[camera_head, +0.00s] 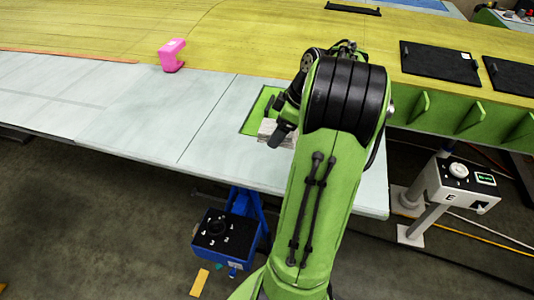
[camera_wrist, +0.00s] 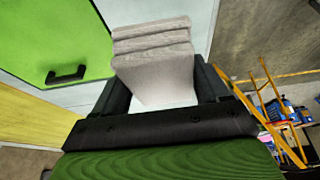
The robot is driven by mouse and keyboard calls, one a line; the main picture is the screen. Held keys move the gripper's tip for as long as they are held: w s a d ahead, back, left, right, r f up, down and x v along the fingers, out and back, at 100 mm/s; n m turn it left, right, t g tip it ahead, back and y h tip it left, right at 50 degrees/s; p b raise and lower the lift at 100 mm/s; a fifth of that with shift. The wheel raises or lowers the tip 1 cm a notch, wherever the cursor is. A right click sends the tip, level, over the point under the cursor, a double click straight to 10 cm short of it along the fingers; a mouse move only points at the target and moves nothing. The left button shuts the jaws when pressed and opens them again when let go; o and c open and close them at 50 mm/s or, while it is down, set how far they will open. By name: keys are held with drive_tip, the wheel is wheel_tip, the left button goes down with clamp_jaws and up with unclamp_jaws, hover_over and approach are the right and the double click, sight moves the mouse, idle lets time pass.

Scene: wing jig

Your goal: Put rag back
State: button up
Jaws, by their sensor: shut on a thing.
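The rag (camera_wrist: 155,62) is a folded, light grey-beige stack of cloth. In the wrist view it sits between the two black fingers of my gripper (camera_wrist: 162,85), which is shut on it. In the head view the pale rag (camera_head: 268,128) shows partly behind my dark gripper (camera_head: 280,132), over the pale wing panel (camera_head: 215,130) near a green patch (camera_head: 254,112). My arm hides part of this area. I cannot tell whether the rag touches the surface.
A pink block-like tool (camera_head: 172,55) stands on the wing to the left. A black handle (camera_wrist: 66,75) sits on the green patch. Black mats (camera_head: 440,62) lie at right. A blue stand (camera_head: 226,238) and a grey device (camera_head: 460,185) stand below the wing edge. The left panels are clear.

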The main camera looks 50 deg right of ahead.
drive_tip(key=b, duration=0.1)
hover_over(276, 163)
drive_tip(key=s, duration=0.2)
drive_tip(key=f, duration=0.5)
drive_tip(key=shift+w+d+f, duration=0.15)
drive_tip(key=shift+d+f, duration=0.05)
drive_tip(key=shift+d, duration=0.2)
drive_tip(key=x, duration=0.4)
drive_tip(key=shift+s+d+f+b, duration=0.1)
drive_tip(key=shift+s+d+b, duration=0.2)
drive_tip(key=shift+b, duration=0.05)
drive_tip(key=shift+s, duration=0.15)
drive_tip(key=o, duration=0.5)
drive_tip(key=shift+f, duration=0.15)
drive_tip(key=o, duration=0.4)
drive_tip(key=shift+o, duration=0.2)
